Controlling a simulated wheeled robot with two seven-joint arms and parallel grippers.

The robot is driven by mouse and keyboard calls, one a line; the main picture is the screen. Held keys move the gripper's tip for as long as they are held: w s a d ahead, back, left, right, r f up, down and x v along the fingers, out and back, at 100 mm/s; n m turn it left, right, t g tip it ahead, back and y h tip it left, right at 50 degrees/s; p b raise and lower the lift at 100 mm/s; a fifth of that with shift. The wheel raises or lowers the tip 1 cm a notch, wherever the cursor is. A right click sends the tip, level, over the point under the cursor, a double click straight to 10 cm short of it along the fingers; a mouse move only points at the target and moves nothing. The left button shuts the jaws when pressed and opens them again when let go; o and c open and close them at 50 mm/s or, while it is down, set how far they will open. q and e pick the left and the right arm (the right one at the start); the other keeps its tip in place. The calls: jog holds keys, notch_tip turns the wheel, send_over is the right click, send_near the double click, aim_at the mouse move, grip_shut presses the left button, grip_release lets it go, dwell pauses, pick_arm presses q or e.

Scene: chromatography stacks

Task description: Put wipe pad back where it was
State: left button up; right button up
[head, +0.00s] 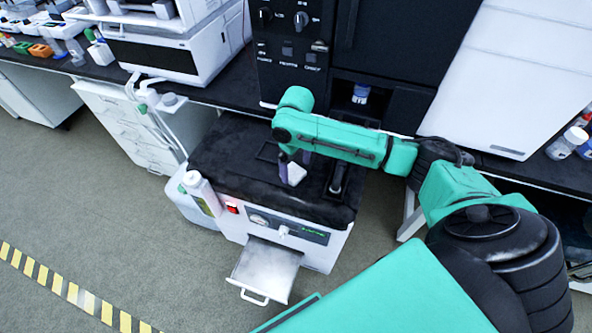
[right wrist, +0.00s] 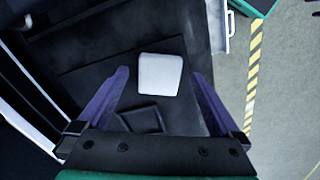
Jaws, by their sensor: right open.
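The wipe pad, a small white square with rounded corners, lies on the black top of the low white machine (head: 217,147). It shows in the head view (head: 296,173) and in the right wrist view (right wrist: 160,74). My right gripper (head: 294,170) is above that top, pointing down. In the right wrist view its two purple fingers (right wrist: 160,85) are spread wide on either side of the pad, with clear gaps, and hold nothing. A dark square recess (right wrist: 141,118) shows in the top close to the pad. My left gripper is not in view.
A silver tray (head: 266,270) with a handle is pulled out of the machine's front. A white bottle (head: 202,192) is at its left front corner. A tall black instrument (head: 345,50) stands behind. The floor (head: 90,205) at the left is clear.

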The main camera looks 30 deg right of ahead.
aim_at(296, 174)
notch_tip(296, 174, up, 10)
jog(key=shift+f, duration=0.15)
jog(key=shift+f, duration=0.1)
dwell(0.3)
